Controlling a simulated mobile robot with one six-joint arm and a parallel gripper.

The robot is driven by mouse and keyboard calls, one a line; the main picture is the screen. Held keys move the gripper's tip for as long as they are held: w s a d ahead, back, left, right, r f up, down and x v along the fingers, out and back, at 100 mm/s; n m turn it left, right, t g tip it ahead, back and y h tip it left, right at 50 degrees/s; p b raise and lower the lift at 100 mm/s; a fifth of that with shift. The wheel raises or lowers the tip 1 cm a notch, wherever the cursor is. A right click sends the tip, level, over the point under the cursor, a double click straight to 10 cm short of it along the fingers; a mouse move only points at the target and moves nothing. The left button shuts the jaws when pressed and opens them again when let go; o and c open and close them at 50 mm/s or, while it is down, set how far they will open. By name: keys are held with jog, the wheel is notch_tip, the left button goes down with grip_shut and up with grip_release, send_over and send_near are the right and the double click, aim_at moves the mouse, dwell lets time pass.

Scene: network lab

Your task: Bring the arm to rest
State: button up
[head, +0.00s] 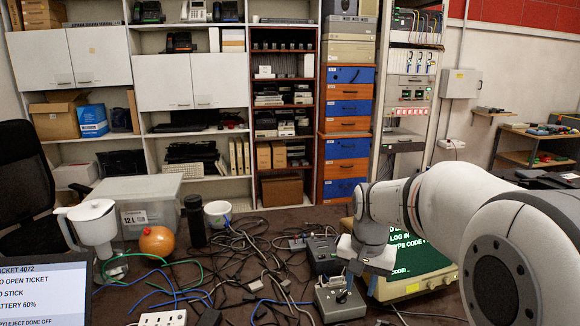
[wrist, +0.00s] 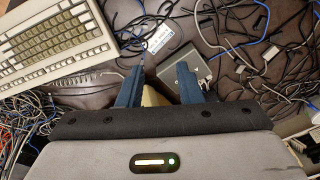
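My gripper (head: 349,279) hangs at the end of my white arm, low over the cluttered table, in front of the green-lit terminal. In the head view it overlaps a small grey box with a lever (head: 340,302); I cannot tell whether they touch. In the wrist view the two blue fingers of my gripper (wrist: 159,76) stand apart with a gap between them. A beige piece shows in the gap, partly hidden by the gripper body, and I see no grip on it. A grey box (wrist: 198,66) lies just beyond the right finger.
Tangled cables (head: 250,260) cover the table's middle. The terminal (head: 415,268) stands close behind my arm. A beige keyboard (wrist: 55,45) lies at left in the wrist view.

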jog(key=s+n+t+p, duration=0.1)
jog(key=s+n, duration=0.3)
jog(key=s, duration=1.4)
jog(key=shift+s+r+n, duration=0.15)
jog(key=shift+r+n, duration=0.05)
jog(key=shift+n, duration=0.1)
